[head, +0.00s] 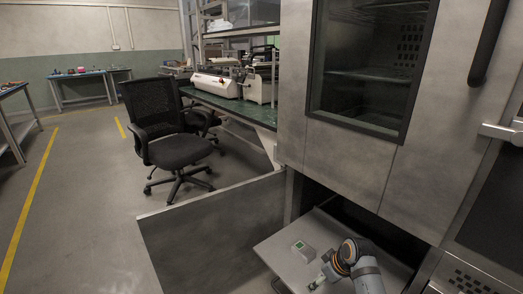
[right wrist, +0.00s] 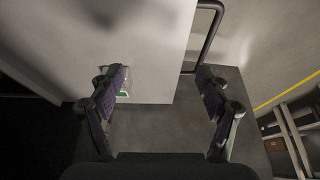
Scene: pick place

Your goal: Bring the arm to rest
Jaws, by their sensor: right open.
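My right arm comes in from the bottom of the head view. Its gripper (head: 318,282) is low over a pale pull-out shelf (head: 275,252). A small white and green box (head: 304,250) sits on the shelf, a little beyond the gripper and apart from it. In the right wrist view my right gripper (right wrist: 162,92) has its fingers spread wide with nothing between them. The box (right wrist: 123,95) shows there partly hidden behind the left finger, near the shelf's edge (right wrist: 150,85). My left gripper is in neither view.
A tall grey cabinet (head: 346,152) with a glass window stands above the shelf. Its lower door (head: 215,225) is open to the left. A black office chair (head: 178,150) and a green-topped bench (head: 222,107) stand behind. The floor at left is clear.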

